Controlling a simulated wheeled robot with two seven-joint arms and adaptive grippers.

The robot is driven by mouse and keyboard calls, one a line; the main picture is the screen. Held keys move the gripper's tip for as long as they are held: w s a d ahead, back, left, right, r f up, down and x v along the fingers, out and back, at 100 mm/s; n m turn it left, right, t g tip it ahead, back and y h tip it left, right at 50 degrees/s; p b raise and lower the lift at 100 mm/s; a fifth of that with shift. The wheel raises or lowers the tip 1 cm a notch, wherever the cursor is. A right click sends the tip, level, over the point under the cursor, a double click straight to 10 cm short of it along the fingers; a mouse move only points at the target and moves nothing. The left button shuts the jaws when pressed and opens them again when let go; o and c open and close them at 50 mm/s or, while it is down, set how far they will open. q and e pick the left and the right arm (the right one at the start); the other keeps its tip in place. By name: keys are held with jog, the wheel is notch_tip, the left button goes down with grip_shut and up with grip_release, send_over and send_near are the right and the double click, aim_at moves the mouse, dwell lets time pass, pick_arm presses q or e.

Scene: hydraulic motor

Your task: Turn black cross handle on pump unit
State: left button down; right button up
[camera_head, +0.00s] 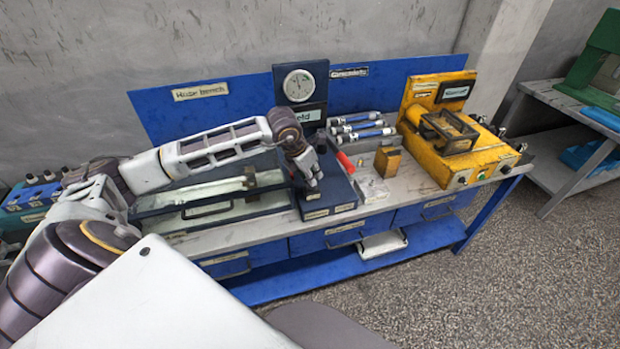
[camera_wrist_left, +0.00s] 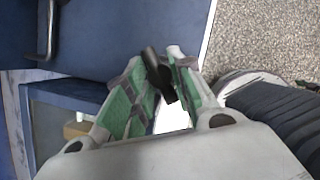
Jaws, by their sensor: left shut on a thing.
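The pump unit (camera_head: 327,197) is a dark blue block on the workbench, with a round white gauge (camera_head: 299,86) on an upright panel behind it. My left gripper (camera_head: 309,172) reaches over the unit from the left, pointing down. In the left wrist view, my left gripper's green-lined fingers (camera_wrist_left: 157,62) are shut on a black bar-like part, which looks like the black cross handle (camera_wrist_left: 158,78). In the head view the handle is hidden behind the gripper. My right gripper is not in view.
A red-handled part (camera_head: 345,162) and a brass-coloured block (camera_head: 387,161) sit right of the unit. Blue-and-white cylinders (camera_head: 359,126) lie behind them. A yellow machine (camera_head: 455,150) stands farther right. A dark open tray (camera_head: 165,225) is at left, under my arm.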

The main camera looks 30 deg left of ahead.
pick_arm(q)
jog(key=n+y+b, duration=0.1)
jog(key=n+b, duration=0.2)
jog(key=shift+d+n+y, duration=0.15)
jog(key=shift+n+y, duration=0.15)
jog(key=shift+n+b, duration=0.6)
jog(key=shift+b, duration=0.15)
jog(key=shift+n+y, duration=0.4)
jog(key=shift+w+n+b, duration=0.1)
jog(key=shift+n+b, duration=0.2)
jog(key=shift+b, duration=0.15)
jog(key=shift+r+n+y+b, duration=0.1)
jog(key=shift+n+y+b, duration=0.45)
jog(key=shift+n, duration=0.55)
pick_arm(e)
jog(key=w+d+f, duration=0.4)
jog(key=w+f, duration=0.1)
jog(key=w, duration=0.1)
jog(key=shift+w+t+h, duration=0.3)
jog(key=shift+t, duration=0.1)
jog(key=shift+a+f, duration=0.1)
pick_arm(q)
jog(key=c, duration=1.2)
grip_release()
jog(key=shift+d, duration=0.1)
jog(key=shift+o, duration=0.2)
jog(key=v, duration=1.2)
jog(key=shift+w, duration=0.2)
